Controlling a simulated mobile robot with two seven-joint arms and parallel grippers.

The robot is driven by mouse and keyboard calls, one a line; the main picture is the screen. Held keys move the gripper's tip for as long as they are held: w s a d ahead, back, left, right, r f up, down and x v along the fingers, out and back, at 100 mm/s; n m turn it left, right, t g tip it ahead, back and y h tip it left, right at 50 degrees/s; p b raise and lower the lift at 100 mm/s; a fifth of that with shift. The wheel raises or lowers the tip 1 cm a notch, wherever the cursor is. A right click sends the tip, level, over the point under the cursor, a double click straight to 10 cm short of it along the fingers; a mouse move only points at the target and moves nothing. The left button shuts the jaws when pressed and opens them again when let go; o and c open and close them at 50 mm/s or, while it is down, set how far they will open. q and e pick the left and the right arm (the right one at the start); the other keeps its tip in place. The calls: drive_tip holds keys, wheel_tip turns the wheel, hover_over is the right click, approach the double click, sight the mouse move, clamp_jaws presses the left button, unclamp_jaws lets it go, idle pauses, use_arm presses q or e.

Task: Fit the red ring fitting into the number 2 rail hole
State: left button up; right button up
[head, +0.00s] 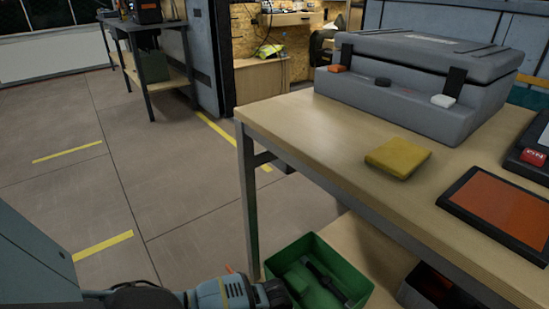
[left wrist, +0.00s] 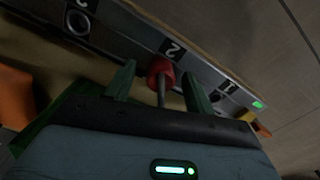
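In the left wrist view a grey rail (left wrist: 208,72) runs diagonally, with number labels and holes. The red ring fitting (left wrist: 160,67) is at the rail by the number 2 label (left wrist: 172,48), with a thin metal shank pointing back toward my gripper. The ring covers the hole there, so I cannot tell how deep it sits. My left gripper (left wrist: 158,82) has its two dark green fingers on either side of the fitting, with gaps visible. It is open and not touching the fitting. The rail and fitting are not identifiable in the head view. My right gripper is in neither view.
A wooden table (head: 310,125) carries a grey case (head: 415,85), a yellow pad (head: 398,157) and an orange-faced panel (head: 500,205). A green bin (head: 318,275) stands on its lower shelf. Another rail hole (left wrist: 78,22) is at upper left. Open floor lies left.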

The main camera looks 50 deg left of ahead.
use_arm(q)
drive_tip(key=shift+r, duration=0.1)
wheel_tip(320, 180, up, 8)
drive_tip(key=p, duration=0.4)
drive_tip(key=shift+f, duration=0.2)
idle(0.6)
